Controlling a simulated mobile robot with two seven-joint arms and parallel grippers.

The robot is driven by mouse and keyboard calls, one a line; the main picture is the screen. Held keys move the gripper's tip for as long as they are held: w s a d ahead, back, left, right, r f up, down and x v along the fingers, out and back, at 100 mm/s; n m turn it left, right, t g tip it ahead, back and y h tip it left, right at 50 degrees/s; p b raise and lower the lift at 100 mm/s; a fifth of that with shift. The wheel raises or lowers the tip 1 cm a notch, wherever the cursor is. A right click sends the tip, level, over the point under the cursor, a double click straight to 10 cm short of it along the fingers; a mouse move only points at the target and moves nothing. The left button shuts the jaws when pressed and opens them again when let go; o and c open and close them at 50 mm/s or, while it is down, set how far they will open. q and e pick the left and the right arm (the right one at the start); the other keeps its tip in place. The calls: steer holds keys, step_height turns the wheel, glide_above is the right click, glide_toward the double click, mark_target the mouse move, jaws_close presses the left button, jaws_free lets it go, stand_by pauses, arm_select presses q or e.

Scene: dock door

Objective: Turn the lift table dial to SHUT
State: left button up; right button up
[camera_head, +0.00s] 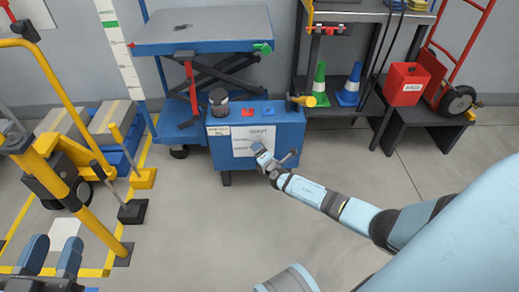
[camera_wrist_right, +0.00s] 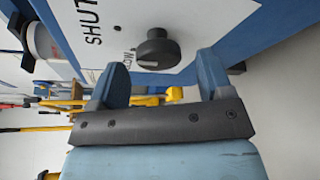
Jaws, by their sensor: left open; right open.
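The dial is a round black knob (camera_wrist_right: 158,50) on a white label plate (camera_wrist_right: 185,15). The word SHUT is printed on the plate to its left in the right wrist view, and another word lies partly hidden beside the knob. My right gripper (camera_wrist_right: 161,72) is open, its two blue fingers pointing at the knob from either side, apparently short of gripping it. In the head view my right gripper (camera_head: 271,158) is at the front of the blue control box (camera_head: 215,150), and covers the dial there. My left gripper (camera_head: 52,257) is open and empty at the lower left.
The lift table (camera_head: 205,28) stands behind the box. Red and blue buttons and a dark round knob (camera_head: 218,98) sit on the box top. Yellow rails (camera_head: 60,90) stand left; a dark shelf with cones and a red box (camera_head: 405,84) stands right.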

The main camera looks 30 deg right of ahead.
arm_select(q)
steer(key=n+p, duration=0.1)
steer(key=s+d+f+n+g+p, duration=0.1)
steer(key=s+n+y+p, duration=0.1)
steer(key=shift+s+d+f+g+p, duration=0.2)
steer(key=shift+d+f+g+p, duration=0.1)
steer(key=shift+f+g, duration=0.1)
arm_select(e)
steer(key=v, duration=1.1)
steer(key=shift+s, duration=0.35)
arm_select(q)
steer(key=shift+r, duration=0.3)
